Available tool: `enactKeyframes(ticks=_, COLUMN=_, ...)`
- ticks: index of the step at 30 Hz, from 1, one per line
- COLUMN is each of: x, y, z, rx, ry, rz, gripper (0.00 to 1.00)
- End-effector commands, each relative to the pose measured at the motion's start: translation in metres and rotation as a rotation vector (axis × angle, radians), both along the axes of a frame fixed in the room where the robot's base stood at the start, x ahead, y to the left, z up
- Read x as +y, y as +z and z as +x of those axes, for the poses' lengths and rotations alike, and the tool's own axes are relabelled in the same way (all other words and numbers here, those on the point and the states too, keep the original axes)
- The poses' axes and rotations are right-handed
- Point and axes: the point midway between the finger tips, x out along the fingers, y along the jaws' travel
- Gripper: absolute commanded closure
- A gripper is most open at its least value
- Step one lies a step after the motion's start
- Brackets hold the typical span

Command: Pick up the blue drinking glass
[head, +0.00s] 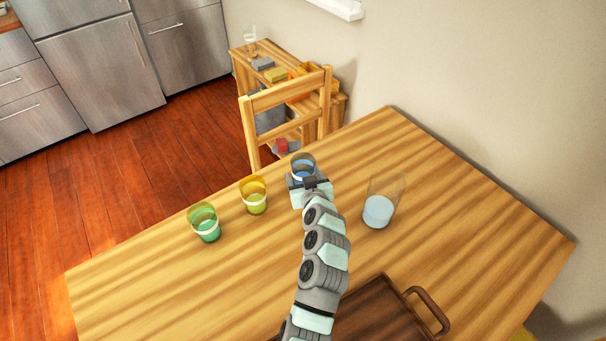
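The blue drinking glass (303,167) stands near the far edge of the wooden table (460,180). My gripper (303,183) is right at it, on the near side. The gripper's body covers the lower part of the glass. The fingers are too small and too hidden to tell whether they are apart or closed on the glass. I cannot tell whether the glass touches the table.
A yellow glass (253,195) and a green glass (205,223) stand to the left. A dark wooden tray (385,312) lies at the near edge. A chair (285,100) stands beyond the table.

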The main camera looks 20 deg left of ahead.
Motion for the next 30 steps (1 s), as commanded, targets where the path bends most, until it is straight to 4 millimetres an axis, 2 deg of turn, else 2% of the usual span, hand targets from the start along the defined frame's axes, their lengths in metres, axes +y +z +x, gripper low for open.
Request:
enactKeyframes(ticks=2, x=0.0001, y=-0.0001, z=-0.0001, rx=0.0, ry=0.0, rz=0.0, gripper=0.39)
enactKeyframes(ticks=22, x=0.0002, y=-0.0003, z=-0.0003, rx=0.001, ry=0.001, rz=0.0, gripper=0.93)
enactKeyframes(ticks=30, x=0.0002, y=0.0004, z=-0.0002, rx=0.0, ry=0.001, rz=0.0, gripper=0.93)
